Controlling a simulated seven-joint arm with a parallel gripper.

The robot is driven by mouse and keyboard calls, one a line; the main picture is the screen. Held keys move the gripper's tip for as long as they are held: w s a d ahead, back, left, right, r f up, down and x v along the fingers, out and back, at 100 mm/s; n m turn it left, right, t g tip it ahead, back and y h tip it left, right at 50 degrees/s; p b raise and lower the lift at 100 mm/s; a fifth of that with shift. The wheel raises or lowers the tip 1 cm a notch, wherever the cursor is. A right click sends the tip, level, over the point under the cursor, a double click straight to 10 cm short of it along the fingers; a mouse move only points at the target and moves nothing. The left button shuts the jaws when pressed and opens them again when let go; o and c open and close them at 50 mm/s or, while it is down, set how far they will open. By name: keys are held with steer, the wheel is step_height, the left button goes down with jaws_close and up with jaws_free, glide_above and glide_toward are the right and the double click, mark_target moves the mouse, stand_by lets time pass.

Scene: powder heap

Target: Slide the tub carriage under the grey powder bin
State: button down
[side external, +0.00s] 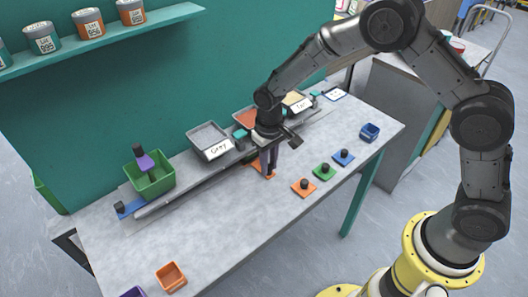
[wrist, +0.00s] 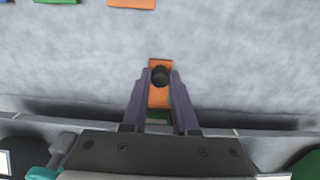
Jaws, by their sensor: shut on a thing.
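The grey powder bin (side external: 197,145), labelled "Grey", stands on the rail's back side against the wall. A green tub (side external: 152,184) sits at the rail's left end, with a blue plate and black knob (side external: 128,209) at its front left, seemingly the carriage. A purple piece with a black knob (side external: 143,159) shows at the tub's top; how it rests there is unclear. The tub is left of the grey bin. My gripper (side external: 268,172), with purple fingers, is shut on the black knob of an orange plate (wrist: 159,98) in front of the rail, right of the grey bin.
A red powder bin (side external: 244,117) and a tan bin (side external: 296,102) stand right of the grey one. Loose orange (side external: 303,187), green (side external: 325,170) and blue (side external: 343,157) knobbed plates lie in front.

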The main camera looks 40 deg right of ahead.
steer(key=shift+a, duration=5.4)
steer(key=c, duration=0.8)
jaws_free()
steer(key=shift+r, duration=0.15)
step_height(320, 180, up, 7)
steer(key=shift+r, duration=0.15)
